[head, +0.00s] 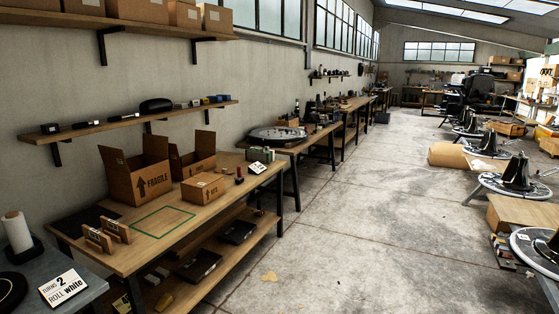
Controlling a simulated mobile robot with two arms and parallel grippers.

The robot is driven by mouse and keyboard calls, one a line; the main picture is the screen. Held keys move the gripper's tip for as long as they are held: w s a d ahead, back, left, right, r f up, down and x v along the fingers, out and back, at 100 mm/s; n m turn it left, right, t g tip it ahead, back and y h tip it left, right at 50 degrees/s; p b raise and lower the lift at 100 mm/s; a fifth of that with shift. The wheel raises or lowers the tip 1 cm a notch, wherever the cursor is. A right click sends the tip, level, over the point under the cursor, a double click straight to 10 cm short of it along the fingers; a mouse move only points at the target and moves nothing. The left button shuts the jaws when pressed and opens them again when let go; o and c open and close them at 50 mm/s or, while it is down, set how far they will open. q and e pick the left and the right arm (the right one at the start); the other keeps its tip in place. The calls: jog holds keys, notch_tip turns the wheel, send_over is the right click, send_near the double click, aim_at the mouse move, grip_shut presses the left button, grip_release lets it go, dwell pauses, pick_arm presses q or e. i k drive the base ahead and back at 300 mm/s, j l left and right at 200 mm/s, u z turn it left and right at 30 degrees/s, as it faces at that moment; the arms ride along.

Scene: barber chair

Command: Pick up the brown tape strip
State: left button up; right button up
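I cannot make out a brown tape strip for certain. A small flat tan piece (269,277) lies on the concrete floor to the right of the near workbench; it is too small to tell what it is. Two small brown wooden-looking holders (97,238) stand at the left of the near workbench (150,252). A closed cardboard box (203,187) and an open box marked FRAGILE (137,178) sit on the bench. Neither of my grippers is in view.
A green outlined rectangle (163,222) marks the bench top. The floor aisle (350,220) is mostly clear. Round chair bases (515,185) line the right.

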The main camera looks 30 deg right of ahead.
aim_at(224, 171)
jog(key=i+l+z, duration=0.4)
jog(key=i, duration=0.9)
jog(key=i+j+z, duration=0.1)
jog(key=i+z, duration=0.3)
jog(key=i, duration=0.9)
